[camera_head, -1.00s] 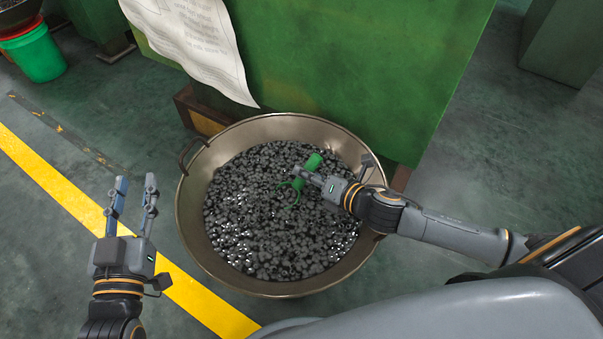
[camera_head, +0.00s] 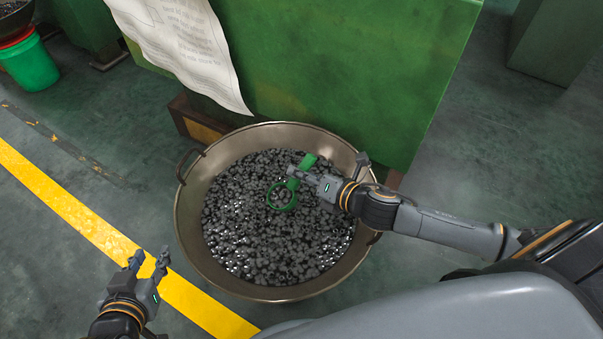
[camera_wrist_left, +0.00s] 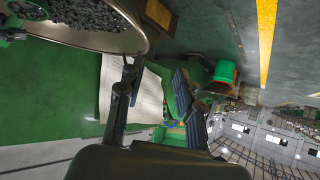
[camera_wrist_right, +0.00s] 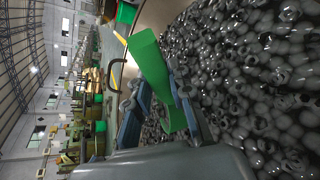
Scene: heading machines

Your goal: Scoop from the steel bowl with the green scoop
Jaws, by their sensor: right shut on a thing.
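The steel bowl (camera_head: 212,263) stands on the floor and holds many small dark metal parts (camera_head: 265,235). The green scoop (camera_head: 284,203) is over the parts, with its ring-shaped end toward the left. My right gripper (camera_head: 300,174) is shut on the scoop's handle (camera_wrist_right: 150,65), above the bowl. In the head view I cannot tell whether the scoop touches the parts. My left gripper (camera_head: 150,262) is open and empty, left of the bowl over the floor. Its spread fingers (camera_wrist_left: 158,85) show in the left wrist view.
A green machine body (camera_head: 340,70) stands right behind the bowl, with a paper sheet (camera_head: 185,45) hanging on it. A green bucket (camera_head: 30,64) stands at the far left. A yellow line (camera_head: 80,220) crosses the clear floor on the left.

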